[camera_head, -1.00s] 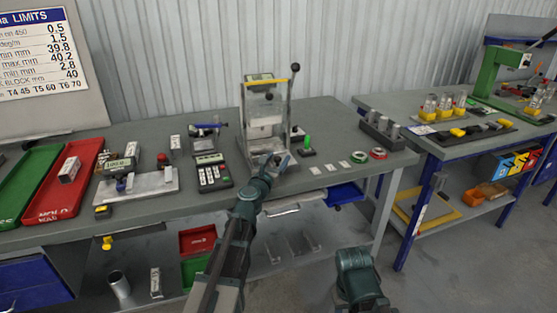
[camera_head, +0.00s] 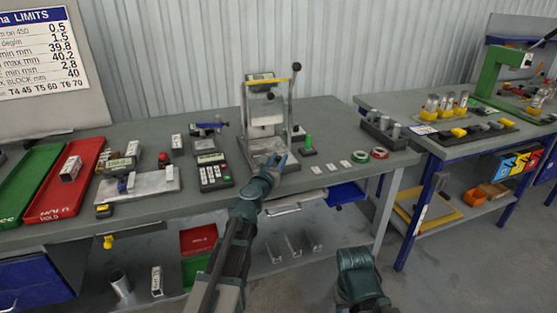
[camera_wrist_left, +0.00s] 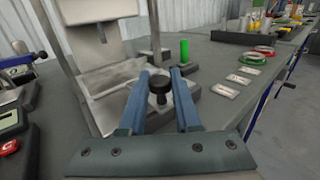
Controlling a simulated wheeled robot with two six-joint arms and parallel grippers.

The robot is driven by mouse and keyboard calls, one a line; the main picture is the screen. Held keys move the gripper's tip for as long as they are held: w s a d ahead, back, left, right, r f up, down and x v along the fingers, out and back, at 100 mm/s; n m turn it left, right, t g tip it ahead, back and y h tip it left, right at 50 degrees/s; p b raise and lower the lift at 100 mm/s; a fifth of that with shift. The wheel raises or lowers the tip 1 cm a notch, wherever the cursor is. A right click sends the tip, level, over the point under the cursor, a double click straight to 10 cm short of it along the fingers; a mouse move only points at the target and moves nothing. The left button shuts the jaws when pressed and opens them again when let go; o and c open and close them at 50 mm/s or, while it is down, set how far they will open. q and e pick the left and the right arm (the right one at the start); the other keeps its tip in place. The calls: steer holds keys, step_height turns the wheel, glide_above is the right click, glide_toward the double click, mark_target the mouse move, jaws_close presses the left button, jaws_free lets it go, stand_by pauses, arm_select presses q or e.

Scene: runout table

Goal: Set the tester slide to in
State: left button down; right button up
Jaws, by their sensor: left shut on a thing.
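The tester (camera_head: 249,112) is a grey upright frame with a display on top and a black-knobbed lever, standing on the left bench. In the left wrist view its pale slide plate (camera_wrist_left: 112,78) lies low in the frame, with a dark round knob (camera_wrist_left: 158,88) at the front. My left gripper (camera_head: 274,158) is at the front foot of the tester. In the left wrist view its blue fingers (camera_wrist_left: 163,80) are on either side of the knob, shut on it. How far the slide is in is hard to tell.
A calculator-like device (camera_head: 214,176) stands close left of the tester. A green post (camera_head: 308,143), small white labels and tape rolls (camera_head: 379,153) lie to the right. A red tray (camera_head: 40,205) is far left. A second bench stands at right.

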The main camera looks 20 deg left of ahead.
stand_by(0.8)
arm_select(q)
steer(key=w+a, duration=0.2)
steer(key=w, duration=0.1)
steer(key=shift+w, duration=0.1)
steer(key=c, duration=0.6)
jaws_free()
steer(key=s+a, duration=0.1)
steer(key=s, duration=1.3)
